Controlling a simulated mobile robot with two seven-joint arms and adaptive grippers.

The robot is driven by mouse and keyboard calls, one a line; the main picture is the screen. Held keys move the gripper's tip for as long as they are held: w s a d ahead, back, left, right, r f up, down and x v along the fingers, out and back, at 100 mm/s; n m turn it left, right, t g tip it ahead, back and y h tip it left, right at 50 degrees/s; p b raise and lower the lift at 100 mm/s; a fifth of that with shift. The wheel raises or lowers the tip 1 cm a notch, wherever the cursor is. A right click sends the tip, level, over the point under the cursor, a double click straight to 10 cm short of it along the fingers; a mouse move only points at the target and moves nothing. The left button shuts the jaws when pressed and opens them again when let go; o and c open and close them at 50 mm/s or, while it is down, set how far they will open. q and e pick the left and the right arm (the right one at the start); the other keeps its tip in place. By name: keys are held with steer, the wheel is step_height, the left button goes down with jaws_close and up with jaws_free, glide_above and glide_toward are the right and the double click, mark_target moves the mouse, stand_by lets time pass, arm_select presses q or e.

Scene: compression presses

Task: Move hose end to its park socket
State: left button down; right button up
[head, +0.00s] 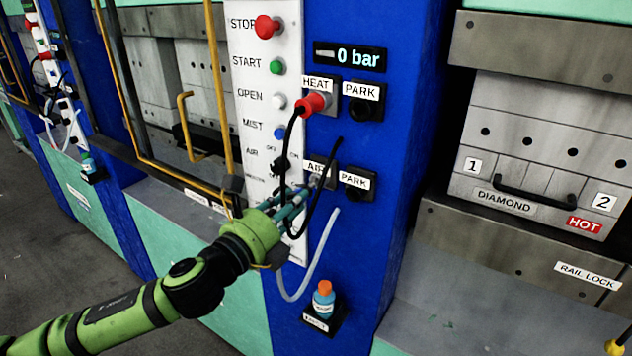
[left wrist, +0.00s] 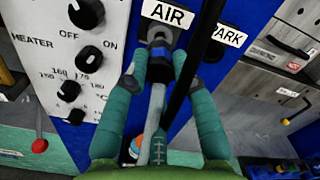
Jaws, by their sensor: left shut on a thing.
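My left gripper (head: 306,190) is at the AIR socket (head: 333,178) on the blue post. In the left wrist view its fingers (left wrist: 160,72) are shut on the dark hose end (left wrist: 160,48), with a pale grey hose (left wrist: 158,120) trailing back between them. The hose end is in line with the AIR socket, just under its label; I cannot tell how deep it sits. The lower PARK socket (head: 357,192) is just to the right and looks empty, partly behind its label. My right gripper is not in view.
A red plug (head: 312,103) sits in the HEAT socket; its black cable loops past my gripper and crosses the wrist view. The upper PARK socket (head: 365,106) looks empty. A white control panel (head: 262,80) is left, a bottle (head: 323,302) below, a press (head: 545,150) right.

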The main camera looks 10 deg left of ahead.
arm_select(q)
steer(key=shift+b+v, duration=0.35)
steer(key=shift+v, duration=1.65)
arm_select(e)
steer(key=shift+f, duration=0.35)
